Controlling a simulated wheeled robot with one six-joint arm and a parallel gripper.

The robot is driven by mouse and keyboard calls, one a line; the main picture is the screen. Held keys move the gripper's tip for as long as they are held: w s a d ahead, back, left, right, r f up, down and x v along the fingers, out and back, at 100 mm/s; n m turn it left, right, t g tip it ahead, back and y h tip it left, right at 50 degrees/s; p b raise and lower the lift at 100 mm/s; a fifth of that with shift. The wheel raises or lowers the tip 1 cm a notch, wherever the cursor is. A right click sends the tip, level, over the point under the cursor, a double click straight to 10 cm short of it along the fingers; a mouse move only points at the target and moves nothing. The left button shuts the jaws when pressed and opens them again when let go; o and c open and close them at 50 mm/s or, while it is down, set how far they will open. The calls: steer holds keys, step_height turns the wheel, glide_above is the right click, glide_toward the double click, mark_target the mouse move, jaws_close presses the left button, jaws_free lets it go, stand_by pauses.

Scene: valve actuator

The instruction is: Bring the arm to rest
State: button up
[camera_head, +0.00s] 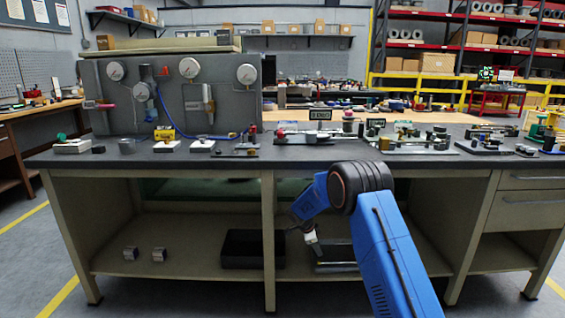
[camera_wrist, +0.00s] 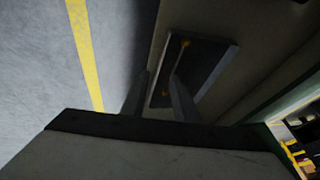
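My blue arm (camera_head: 385,245) reaches up from the bottom right and bends down in front of the workbench. My gripper (camera_head: 312,240) hangs below the bench top, before the open lower shelf; its fingers are too small to judge in the head view. In the wrist view my gripper (camera_wrist: 160,76) shows two dark fingers standing apart, with nothing visible held between them. A dark rectangular tray-like thing (camera_wrist: 213,70) lies beyond the fingers; whether the gripper touches anything there I cannot tell.
The workbench top (camera_head: 340,155) carries a gauge panel (camera_head: 175,95) and several fittings. On the lower shelf (camera_head: 190,262) are a black bin (camera_head: 240,262) and two small grey blocks. A yellow floor line (camera_wrist: 85,50) crosses the wrist view. Drawers (camera_head: 530,205) stand at right.

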steer(key=s+d+r+n+y, duration=0.1)
steer(key=s+d+r+n, duration=0.15)
steer(key=s+r, duration=0.55)
steer(key=s+d+r+n, duration=0.2)
steer(key=s+d+r, duration=0.2)
steer(key=r, duration=0.8)
steer(key=s+d+r+n+y, duration=0.1)
steer(key=s+d+r+n, duration=0.1)
steer(key=s+r, duration=0.5)
steer(key=s+d+r+n, duration=0.2)
steer(key=s+d+r, duration=0.15)
steer(key=s, duration=0.65)
steer(key=s+d+r+n+t+y, duration=0.1)
steer(key=s+r+n, duration=0.15)
steer(key=s, duration=0.55)
steer(key=s+r+n, duration=0.1)
steer(key=s+r, duration=0.2)
steer(key=s, duration=0.6)
steer(key=s+f+n, duration=0.2)
steer(key=s, duration=0.7)
steer(key=s+f+n+t+y, duration=0.1)
steer(key=s+f+n, duration=0.1)
steer(key=s, duration=0.7)
steer(key=shift+s+n, duration=0.25)
steer(key=shift+n, duration=0.45)
steer(key=shift+f, duration=0.1)
